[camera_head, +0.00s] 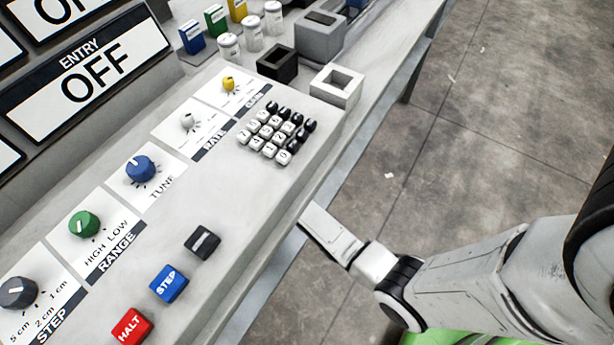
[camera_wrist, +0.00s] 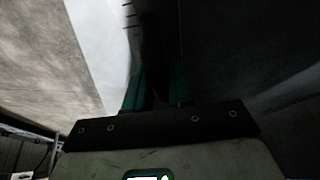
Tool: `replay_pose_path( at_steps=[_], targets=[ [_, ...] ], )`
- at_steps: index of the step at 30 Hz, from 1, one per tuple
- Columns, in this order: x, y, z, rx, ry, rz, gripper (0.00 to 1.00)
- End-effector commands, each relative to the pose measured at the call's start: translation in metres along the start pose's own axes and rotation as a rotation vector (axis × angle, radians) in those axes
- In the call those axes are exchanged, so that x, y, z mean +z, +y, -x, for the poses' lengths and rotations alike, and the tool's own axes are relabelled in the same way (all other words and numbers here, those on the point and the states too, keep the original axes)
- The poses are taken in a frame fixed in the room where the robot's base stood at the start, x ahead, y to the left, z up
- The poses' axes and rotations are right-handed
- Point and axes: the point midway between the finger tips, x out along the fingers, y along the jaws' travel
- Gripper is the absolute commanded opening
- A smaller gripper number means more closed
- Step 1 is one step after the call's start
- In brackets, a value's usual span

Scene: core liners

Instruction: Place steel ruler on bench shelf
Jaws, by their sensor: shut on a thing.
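My gripper (camera_wrist: 156,82) shows in the wrist view, its two green fingers close on either side of a dark, narrow upright thing (camera_wrist: 153,45). It is shut on this thing, which I take for the steel ruler; the shade hides its outline and lower part. Short dark tick-like marks show just left of it. In the head view my arm reaches in from the right and its end goes out of sight under the console's front edge, so gripper and ruler are hidden there. I cannot make out the bench shelf for certain in either view.
The grey console (camera_head: 215,205) carries knobs, a keypad (camera_head: 277,133), and red and blue buttons. A white square holder (camera_head: 336,86), a black holder (camera_head: 278,64) and several small jars stand farther back. Open concrete floor (camera_head: 500,120) lies to the right. Dark surfaces close in around the gripper.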

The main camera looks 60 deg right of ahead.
Motion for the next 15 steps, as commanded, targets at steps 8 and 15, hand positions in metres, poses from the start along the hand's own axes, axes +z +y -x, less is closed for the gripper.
replay_pose_path(
  at_steps=[8,15],
  targets=[
    [0.0008,0.0001,-0.0023,0.000,0.000,0.000,0.39],
    [0.0008,0.0002,-0.0024,0.000,0.000,0.000,0.48]
  ],
)
